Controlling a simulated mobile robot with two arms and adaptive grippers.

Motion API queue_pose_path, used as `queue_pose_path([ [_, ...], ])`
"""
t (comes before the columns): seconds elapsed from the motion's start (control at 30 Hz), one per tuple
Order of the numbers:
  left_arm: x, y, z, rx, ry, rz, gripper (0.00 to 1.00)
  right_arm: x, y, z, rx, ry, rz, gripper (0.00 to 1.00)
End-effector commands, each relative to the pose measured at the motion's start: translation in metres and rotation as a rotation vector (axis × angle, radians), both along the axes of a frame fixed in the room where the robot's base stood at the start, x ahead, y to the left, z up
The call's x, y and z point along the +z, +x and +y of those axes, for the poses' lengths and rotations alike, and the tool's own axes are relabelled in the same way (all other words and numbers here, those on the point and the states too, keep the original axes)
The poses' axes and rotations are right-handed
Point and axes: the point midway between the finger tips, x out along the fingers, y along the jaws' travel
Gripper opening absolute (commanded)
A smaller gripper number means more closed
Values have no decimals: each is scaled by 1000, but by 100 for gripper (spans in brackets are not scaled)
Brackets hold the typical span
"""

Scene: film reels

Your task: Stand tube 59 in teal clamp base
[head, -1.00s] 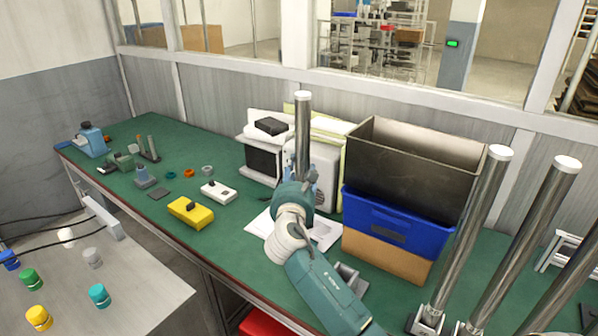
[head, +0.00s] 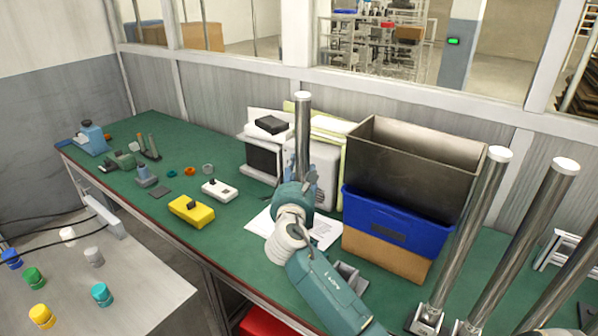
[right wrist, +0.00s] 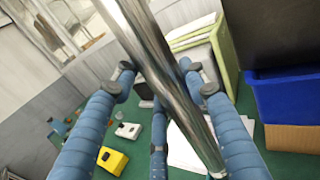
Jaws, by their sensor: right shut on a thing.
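A long polished metal tube with a white top (head: 303,125) stands nearly upright in my right gripper (head: 302,188), above the middle of the bench. In the right wrist view the tube (right wrist: 165,75) runs slantwise between the blue fingers of the right gripper (right wrist: 163,82), which are shut on it. No number can be read on it. Its lower end is hidden behind my wrist in the head view. More tubes with white tops (head: 470,235) (head: 530,240) stand at the right in metal bases. I cannot make out a teal clamp base for certain. My left gripper is not in view.
A blue bin (head: 395,232) on a cardboard box, with a dark metal box (head: 415,168) above, stands right of the held tube. A grey block (head: 350,277), papers (head: 262,226), a yellow box (head: 191,209) and small parts lie on the green bench (head: 240,245). Bare bench shows left of my arm.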

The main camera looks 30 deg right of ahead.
Motion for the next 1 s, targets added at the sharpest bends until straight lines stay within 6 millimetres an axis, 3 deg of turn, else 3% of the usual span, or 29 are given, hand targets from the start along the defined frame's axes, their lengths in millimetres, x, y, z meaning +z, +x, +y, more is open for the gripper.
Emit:
queue_pose_path([
  [0.4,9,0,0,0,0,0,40,4,0,0,0,-4,-3,0],
  [1.0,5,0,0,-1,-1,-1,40,-2,0,0,0,-3,-4,0],
])
